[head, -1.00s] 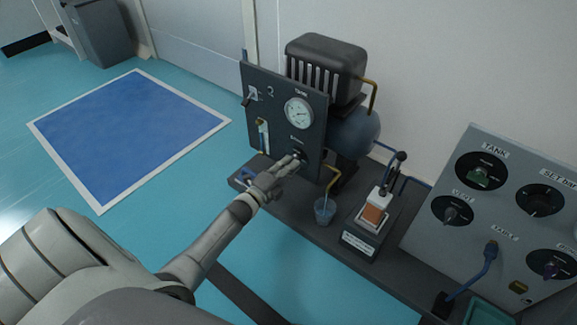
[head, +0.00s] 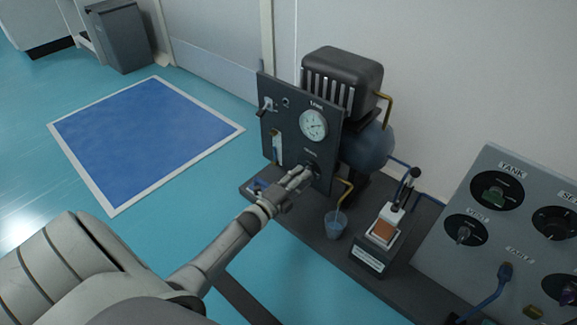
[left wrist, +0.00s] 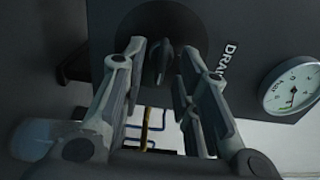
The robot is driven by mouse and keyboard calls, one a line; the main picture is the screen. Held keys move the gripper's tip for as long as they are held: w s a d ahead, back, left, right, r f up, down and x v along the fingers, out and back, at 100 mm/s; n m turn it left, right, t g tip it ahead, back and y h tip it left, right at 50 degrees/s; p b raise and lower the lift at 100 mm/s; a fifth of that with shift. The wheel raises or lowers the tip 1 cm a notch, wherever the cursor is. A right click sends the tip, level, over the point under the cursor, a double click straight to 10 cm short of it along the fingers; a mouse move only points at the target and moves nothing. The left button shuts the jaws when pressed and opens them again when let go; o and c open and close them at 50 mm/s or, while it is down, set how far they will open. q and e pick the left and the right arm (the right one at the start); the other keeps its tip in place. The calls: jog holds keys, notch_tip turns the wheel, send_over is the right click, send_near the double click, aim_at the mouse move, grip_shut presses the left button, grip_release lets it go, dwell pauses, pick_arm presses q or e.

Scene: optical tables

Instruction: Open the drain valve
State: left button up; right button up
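The drain valve is a dark round knob with a raised grip bar (left wrist: 162,62), beside a label reading DRAIN in the left wrist view. It sits low on the dark upright panel (head: 293,130), below the white gauge (head: 313,124); the gauge also shows in the left wrist view (left wrist: 292,88). My left gripper (head: 305,174) is at the knob, and its fingers hide most of it in the head view. In the left wrist view the left gripper (left wrist: 160,58) is open, with fingers on both sides of the grip bar and small gaps showing. My right gripper is out of view.
A clear cup (head: 335,225) stands under a brass pipe right of the panel. A small stand with an orange block (head: 383,231) and a grey control panel (head: 512,165) with knobs are further right. A blue floor mat (head: 145,140) lies left.

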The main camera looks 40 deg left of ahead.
pick_arm(q)
jog(key=s, duration=1.1)
jog(key=shift+s+a, duration=0.15)
jog(key=shift+a, duration=0.25)
